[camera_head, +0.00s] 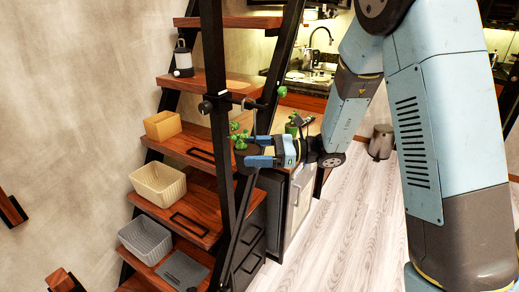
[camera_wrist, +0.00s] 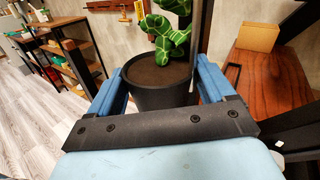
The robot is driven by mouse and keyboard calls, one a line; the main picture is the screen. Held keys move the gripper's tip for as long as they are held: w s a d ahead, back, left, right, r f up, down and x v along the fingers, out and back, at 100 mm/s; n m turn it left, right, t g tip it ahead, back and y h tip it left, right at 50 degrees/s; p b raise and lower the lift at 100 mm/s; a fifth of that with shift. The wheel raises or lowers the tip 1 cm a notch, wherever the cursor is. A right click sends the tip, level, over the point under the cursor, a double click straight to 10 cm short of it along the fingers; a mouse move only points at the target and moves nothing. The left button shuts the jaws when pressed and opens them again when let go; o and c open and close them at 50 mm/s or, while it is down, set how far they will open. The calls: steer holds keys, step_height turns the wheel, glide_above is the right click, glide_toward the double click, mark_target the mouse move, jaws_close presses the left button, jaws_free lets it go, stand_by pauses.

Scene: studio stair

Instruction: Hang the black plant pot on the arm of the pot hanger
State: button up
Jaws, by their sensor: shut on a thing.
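The black plant pot (camera_wrist: 162,97) holds dark soil and a leafy green plant (camera_wrist: 168,38). It sits between the two blue fingers of my gripper (camera_wrist: 160,70), which are shut on it, and looks roughly upright. In the head view my gripper (camera_head: 252,151) reaches left beside a black upright post, with the plant's leaves (camera_head: 240,138) at its fingertips; the pot is mostly hidden there. A short horizontal bar (camera_head: 238,97) with dark knobs crosses the post above the pot and appears to be the pot hanger's arm. The pot is below it and apart from it.
Wooden stair treads on black frames rise at the left, bearing a lantern (camera_head: 182,58), a tan box (camera_head: 162,125), a cream basket (camera_head: 158,184) and a grey basket (camera_head: 145,240). Black posts stand close to my gripper. Pale floor (camera_head: 345,220) is clear at the right.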

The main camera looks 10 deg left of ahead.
steer(key=o, duration=1.1)
steer(key=w+d, duration=0.2)
steer(key=d, duration=1.1)
steer(key=s+d+r+n+h, duration=0.3)
steer(key=s+d+n+h, duration=0.1)
steer(key=s, duration=0.3)
steer(key=s+d+r+n+h, duration=0.3)
steer(key=s+d+n+h, duration=0.1)
steer(key=s, duration=0.2)
steer(key=s+d+r+n+t+h, duration=0.3)
steer(key=d+t+h, duration=0.1)
steer(key=d+h, duration=0.1)
steer(key=s+d+r+n+t+h, duration=0.3)
steer(key=s+d+t+h, duration=0.1)
steer(key=d, duration=0.4)
steer(key=shift+s+d+n+t+h, duration=0.25)
steer(key=shift+d+n+t+h, duration=0.05)
steer(key=shift+t+h, duration=0.1)
